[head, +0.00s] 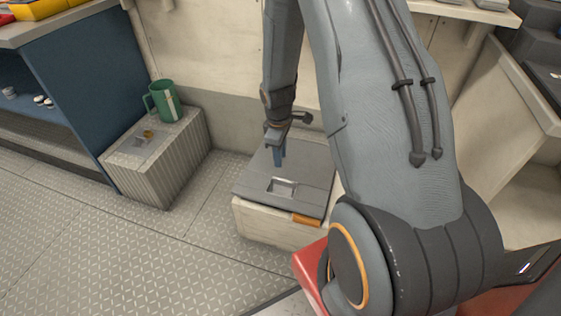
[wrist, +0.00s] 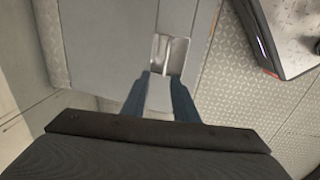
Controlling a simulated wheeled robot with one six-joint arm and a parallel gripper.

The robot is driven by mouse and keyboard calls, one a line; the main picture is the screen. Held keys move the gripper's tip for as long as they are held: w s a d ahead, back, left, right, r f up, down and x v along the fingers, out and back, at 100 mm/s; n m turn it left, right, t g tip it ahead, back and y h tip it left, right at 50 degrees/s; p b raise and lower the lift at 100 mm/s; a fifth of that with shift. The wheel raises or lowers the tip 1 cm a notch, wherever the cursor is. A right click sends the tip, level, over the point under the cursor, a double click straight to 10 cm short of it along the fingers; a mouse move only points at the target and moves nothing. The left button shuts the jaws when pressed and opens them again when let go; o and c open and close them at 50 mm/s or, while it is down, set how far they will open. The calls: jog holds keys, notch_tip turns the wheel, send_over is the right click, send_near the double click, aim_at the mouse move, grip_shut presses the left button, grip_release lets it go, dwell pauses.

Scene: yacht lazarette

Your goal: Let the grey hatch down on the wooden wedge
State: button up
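The grey hatch (head: 312,182) lies nearly flat on top of a low cream box (head: 262,224). It has a shiny recessed pull (head: 283,187) near its front edge, also seen in the wrist view (wrist: 170,52). The orange-brown wooden wedge (head: 306,220) is at the box's front rim, by the hatch's front edge; whether the hatch touches it I cannot tell. My gripper (head: 278,161) points down over the hatch, just behind the pull. In the wrist view its two blue fingers (wrist: 160,76) are apart, with nothing clearly held between them.
A ribbed grey box (head: 165,160) with a green mug (head: 163,101) on top stands to the left, beside a blue shelf unit (head: 82,90). The patterned floor (head: 130,250) in front is clear. A pale wall (head: 215,70) rises behind the hatch.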

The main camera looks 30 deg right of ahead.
jog(key=shift+r, duration=0.4)
